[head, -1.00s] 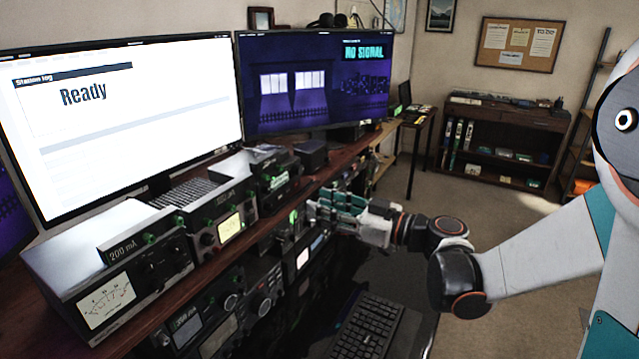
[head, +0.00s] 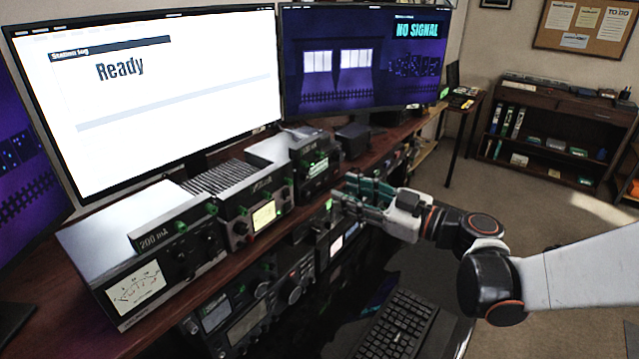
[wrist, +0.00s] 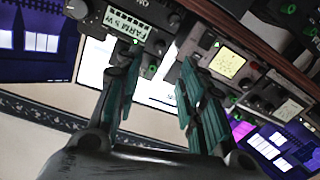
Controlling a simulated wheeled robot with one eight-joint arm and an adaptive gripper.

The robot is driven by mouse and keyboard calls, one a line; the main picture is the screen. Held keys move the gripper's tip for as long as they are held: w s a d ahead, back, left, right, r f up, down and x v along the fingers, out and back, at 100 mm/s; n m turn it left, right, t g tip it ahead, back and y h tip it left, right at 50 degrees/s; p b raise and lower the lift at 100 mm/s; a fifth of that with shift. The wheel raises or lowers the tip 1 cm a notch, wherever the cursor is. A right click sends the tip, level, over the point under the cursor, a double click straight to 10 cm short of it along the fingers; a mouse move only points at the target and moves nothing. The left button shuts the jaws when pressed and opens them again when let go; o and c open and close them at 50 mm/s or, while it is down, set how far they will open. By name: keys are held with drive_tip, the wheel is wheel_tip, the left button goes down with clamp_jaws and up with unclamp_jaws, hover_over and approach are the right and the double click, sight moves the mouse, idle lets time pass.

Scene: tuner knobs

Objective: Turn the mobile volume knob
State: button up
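My gripper (head: 362,198) is in front of the radio desk, its teal fingers toward the radios. In the wrist view my gripper (wrist: 160,92) is open and empty, with a wide gap between the fingers. Beyond the left finger is a dark unit (wrist: 135,28) labelled "FARM 5 W", with a round dark knob (wrist: 76,9) at its left. A radio with a yellow-lit display (head: 264,215) stands on the shelf, with a dark knob (head: 240,228) beside the display. I cannot tell which knob is the mobile volume one. The fingers hide part of the equipment behind them.
A grey meter unit (head: 145,260) stands at the left of the shelf. More radios (head: 250,320) sit below it. Two monitors (head: 150,100) stand behind. A keyboard (head: 395,325) lies below my arm. Floor (head: 560,225) is clear on the right.

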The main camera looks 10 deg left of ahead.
sight(308, 178)
drive_tip(key=b+x, duration=0.1)
drive_tip(key=x, duration=0.8)
drive_tip(key=shift+b, duration=0.3)
drive_tip(key=shift+c, duration=0.2)
clamp_jaws()
